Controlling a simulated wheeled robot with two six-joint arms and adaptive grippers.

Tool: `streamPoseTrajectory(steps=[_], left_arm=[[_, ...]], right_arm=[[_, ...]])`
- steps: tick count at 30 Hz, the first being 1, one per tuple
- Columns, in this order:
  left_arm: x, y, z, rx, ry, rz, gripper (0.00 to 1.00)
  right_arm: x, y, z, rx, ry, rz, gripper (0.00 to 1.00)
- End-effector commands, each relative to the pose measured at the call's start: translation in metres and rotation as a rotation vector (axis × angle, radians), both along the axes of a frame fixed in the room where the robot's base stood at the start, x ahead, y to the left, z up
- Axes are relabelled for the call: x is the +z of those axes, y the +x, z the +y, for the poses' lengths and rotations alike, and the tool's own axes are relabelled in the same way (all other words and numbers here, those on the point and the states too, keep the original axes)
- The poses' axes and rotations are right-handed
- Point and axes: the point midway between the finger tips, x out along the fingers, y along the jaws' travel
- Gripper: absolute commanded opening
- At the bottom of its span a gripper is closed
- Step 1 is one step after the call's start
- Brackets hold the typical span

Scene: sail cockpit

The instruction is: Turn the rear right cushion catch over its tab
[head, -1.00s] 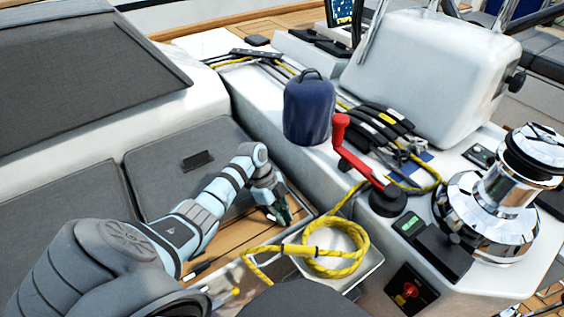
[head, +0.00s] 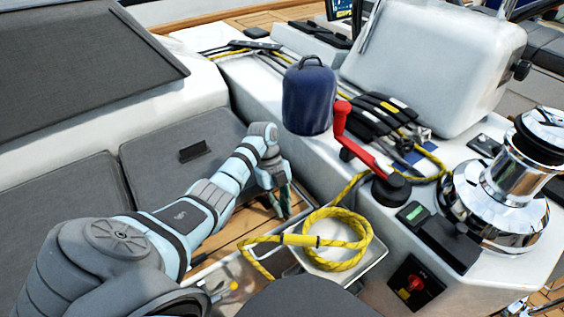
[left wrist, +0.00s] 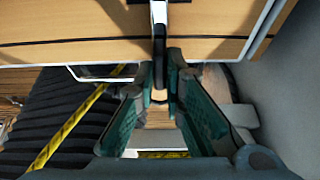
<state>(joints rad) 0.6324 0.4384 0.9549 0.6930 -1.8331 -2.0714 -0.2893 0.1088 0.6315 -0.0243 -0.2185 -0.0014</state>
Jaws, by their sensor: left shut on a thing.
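My left gripper (head: 281,203) is low over the wooden floor strip, just right of the grey cushion (head: 165,165) with a dark slot. In the left wrist view, its teal fingers (left wrist: 164,72) are closed around a narrow dark upright piece, seemingly the catch (left wrist: 159,42). The piece stands in front of a wooden panel (left wrist: 75,30) with a dark line across it. The fingers hide its lower part, and I cannot make out a tab. In the head view the gripper hides the catch. My right gripper is not in view.
A tray (head: 350,262) with a coiled yellow rope (head: 335,262) is close right of my left gripper. A blue bag (head: 308,98), a red winch handle (head: 355,145) and a chrome winch (head: 500,200) stand on the white console beyond.

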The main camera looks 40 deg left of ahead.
Motion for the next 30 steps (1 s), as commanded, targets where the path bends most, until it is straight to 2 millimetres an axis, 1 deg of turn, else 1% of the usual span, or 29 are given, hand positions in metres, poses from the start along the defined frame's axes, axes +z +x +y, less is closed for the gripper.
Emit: streamPoseTrajectory(steps=[1, 6, 7, 10, 11, 20, 23, 27, 30], left_arm=[[0.001, 0.000, 0.003, 0.001, 0.008, -0.002, 0.00], [0.001, 0.001, 0.003, 0.002, 0.008, -0.003, 0.00], [0.001, 0.001, 0.003, 0.002, 0.008, -0.003, 0.12], [0.001, 0.001, 0.002, 0.002, 0.006, -0.004, 0.28], [0.001, 0.001, 0.002, 0.002, 0.005, -0.003, 0.30], [0.002, 0.001, 0.001, 0.000, 0.002, -0.003, 0.30], [0.014, 0.003, 0.006, 0.000, 0.003, -0.004, 0.30], [0.043, 0.007, 0.018, 0.002, 0.004, -0.006, 0.30], [0.060, 0.009, 0.025, 0.002, 0.003, -0.003, 0.30]], right_arm=[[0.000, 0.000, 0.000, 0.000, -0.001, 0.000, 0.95], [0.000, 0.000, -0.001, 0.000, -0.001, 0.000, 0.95], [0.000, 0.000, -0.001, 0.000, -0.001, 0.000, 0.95], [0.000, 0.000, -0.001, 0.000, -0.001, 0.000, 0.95], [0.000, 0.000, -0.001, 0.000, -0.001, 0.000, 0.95], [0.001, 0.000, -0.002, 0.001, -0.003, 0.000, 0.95], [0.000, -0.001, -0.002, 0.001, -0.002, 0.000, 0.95], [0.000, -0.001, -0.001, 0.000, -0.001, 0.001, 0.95], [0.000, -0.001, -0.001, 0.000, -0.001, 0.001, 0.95]])
